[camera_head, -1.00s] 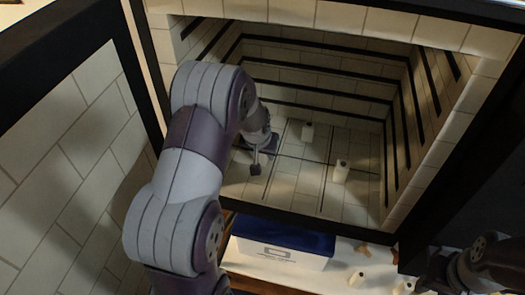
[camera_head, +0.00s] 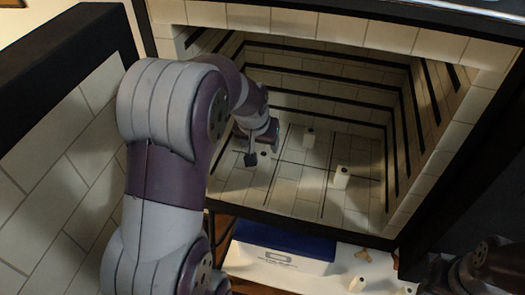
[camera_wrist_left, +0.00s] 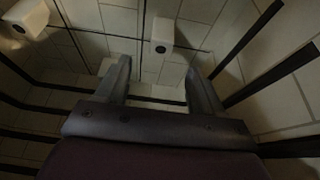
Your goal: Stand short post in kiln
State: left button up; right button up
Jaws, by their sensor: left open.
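The kiln (camera_head: 350,228) stands open, its floor lined with pale tiles. Three pale posts with dark holes in their tops stand upright on that floor: a left post (camera_head: 264,159), a back post (camera_head: 309,138) and a front-right post (camera_head: 341,177). My left gripper (camera_head: 261,146) is inside the kiln, close to the left post, with open fingers. In the left wrist view one post (camera_wrist_left: 161,36) shows beyond the empty gap between the fingers (camera_wrist_left: 160,85), and another post (camera_wrist_left: 26,18) is at the upper left. My right gripper (camera_head: 440,275) is dark at the lower right, its fingers unclear.
A white box with a blue lid (camera_head: 285,239) sits before the kiln. A tan three-armed piece (camera_head: 363,254) and a loose post (camera_head: 357,284) lie on the white surface nearby. Dark ribs line the kiln walls. The open door (camera_head: 60,170) stands at the left.

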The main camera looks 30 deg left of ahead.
pick_arm(q)
jog(key=s+d+f+m+g, duration=0.1)
jog(key=s+d+f, duration=0.1)
jog(key=s+d, duration=0.3)
jog(key=s+d+f+m+g+h, duration=0.1)
jog(key=s+d, duration=0.4)
jog(key=s, duration=0.5)
jog(key=shift+s+d+f+m+g, duration=0.25)
jog(key=shift+d+f+m+g, duration=0.15)
jog(key=shift+f, duration=0.15)
